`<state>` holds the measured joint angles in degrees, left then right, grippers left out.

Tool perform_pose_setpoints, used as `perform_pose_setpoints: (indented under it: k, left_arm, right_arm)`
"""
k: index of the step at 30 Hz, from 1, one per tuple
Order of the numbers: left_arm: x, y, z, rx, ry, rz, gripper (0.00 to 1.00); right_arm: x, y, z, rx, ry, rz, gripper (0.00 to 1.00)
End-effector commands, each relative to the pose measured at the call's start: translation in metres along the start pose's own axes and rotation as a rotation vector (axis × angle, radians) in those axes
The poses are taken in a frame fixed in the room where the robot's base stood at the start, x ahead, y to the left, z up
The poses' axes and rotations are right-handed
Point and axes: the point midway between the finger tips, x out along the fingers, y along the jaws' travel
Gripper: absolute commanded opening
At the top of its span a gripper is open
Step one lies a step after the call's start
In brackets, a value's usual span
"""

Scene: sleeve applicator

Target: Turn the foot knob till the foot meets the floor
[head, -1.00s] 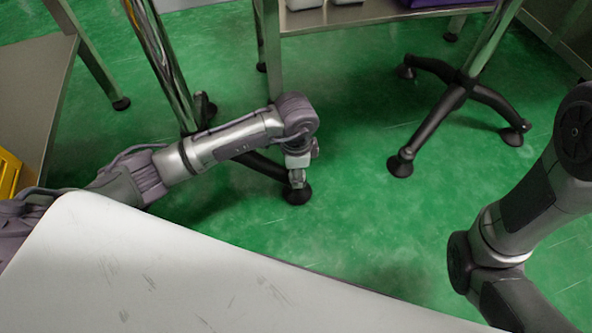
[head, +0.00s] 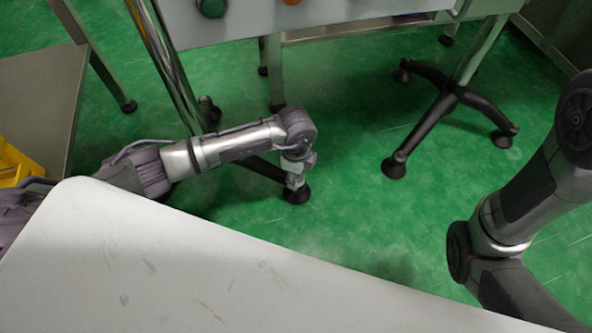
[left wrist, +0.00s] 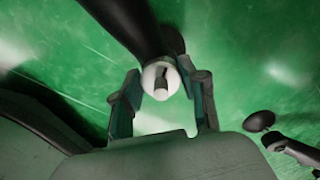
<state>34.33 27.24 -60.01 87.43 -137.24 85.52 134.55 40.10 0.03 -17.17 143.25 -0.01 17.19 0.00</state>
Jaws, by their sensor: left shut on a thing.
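The foot knob (left wrist: 161,77) shows in the left wrist view as a small white round piece with a dark slot, at the end of a black leg (left wrist: 128,22). My left gripper (left wrist: 165,100) has one finger on each side of it and is shut on it. In the head view my left gripper (head: 294,178) points down at the end of the black leg, just above a dark round foot (head: 296,195). The gripper partly covers the knob there. I cannot tell whether the foot touches the floor. My right arm shows at the right; its gripper is out of view.
A second black stand base (head: 447,100) with several feet stands at the right on the green floor (head: 345,215). A chrome post (head: 165,65) rises behind my left arm. A white surface (head: 200,265) fills the front. A grey panel (head: 330,18) with a green button (head: 212,7) hangs at the top.

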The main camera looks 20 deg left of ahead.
Motion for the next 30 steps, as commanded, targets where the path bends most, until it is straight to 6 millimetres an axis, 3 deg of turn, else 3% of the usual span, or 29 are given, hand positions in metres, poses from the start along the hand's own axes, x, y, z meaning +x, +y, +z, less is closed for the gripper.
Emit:
perform_pose_setpoints:
  k: [16, 17, 21, 30]
  left_arm:
    - [0.0002, 0.0005, -0.0006, 0.031, 0.001, 0.002, 0.08]
    - [0.0002, 0.0005, -0.0006, 0.031, 0.001, 0.002, 0.46]
    - [0.0002, 0.0004, -0.0006, 0.031, 0.001, 0.002, 0.68]
    - [-0.0007, 0.0000, -0.0004, 0.030, 0.001, 0.000, 0.68]
  right_arm:
    - [0.0031, 0.0006, 0.0012, 0.000, 0.000, 0.000, 0.68]
    - [0.0031, 0.0005, 0.0012, 0.000, 0.000, 0.000, 0.68]
    - [0.0031, 0.0005, 0.0012, 0.000, 0.000, 0.000, 0.68]
    - [0.0030, 0.0011, 0.0018, 0.001, -0.001, 0.004, 0.68]
